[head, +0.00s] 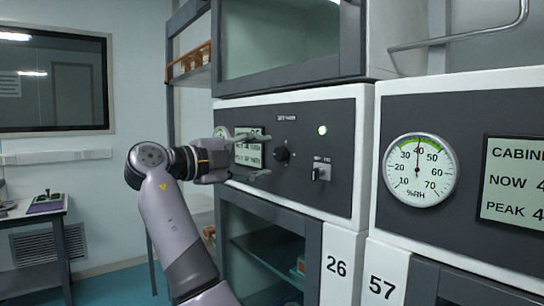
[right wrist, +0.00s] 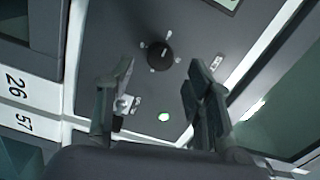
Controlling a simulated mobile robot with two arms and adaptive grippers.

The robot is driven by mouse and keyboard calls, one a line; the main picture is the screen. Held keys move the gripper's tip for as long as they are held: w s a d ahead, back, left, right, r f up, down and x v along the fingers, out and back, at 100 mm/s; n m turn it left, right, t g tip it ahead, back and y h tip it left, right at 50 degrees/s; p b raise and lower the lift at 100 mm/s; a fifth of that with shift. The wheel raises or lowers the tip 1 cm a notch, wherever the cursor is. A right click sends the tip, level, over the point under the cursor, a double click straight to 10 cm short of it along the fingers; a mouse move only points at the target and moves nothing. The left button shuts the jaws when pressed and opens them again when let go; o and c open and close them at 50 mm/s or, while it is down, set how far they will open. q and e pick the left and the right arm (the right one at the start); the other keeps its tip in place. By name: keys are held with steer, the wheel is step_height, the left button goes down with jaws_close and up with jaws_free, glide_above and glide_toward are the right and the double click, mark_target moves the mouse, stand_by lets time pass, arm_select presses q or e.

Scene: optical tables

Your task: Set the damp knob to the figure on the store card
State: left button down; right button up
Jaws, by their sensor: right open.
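A round black knob (head: 282,154) sits on the dark control panel (head: 300,195) of cabinet 26. It also shows in the right wrist view (right wrist: 160,55), with small pale marks around it. My right gripper (head: 264,156) is open in front of the panel, its fingers pointing at the knob. In the right wrist view the knob lies beyond the gap between the fingertips (right wrist: 160,76), and nothing is held. The gripper partly covers a small display (head: 248,155) left of the knob. I cannot make out a store card. My left gripper is not in view.
A key switch (head: 321,171) and a lit green lamp (head: 322,130) are right of the knob. A %RH dial (head: 418,170) on cabinet 57 points near 40. A cut-off display (head: 515,182) stands beside it. A glass-fronted cabinet (head: 285,45) is above.

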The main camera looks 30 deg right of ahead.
steer(key=a, duration=0.7)
steer(key=shift+s+a, duration=0.15)
steer(key=shift+s, duration=0.1)
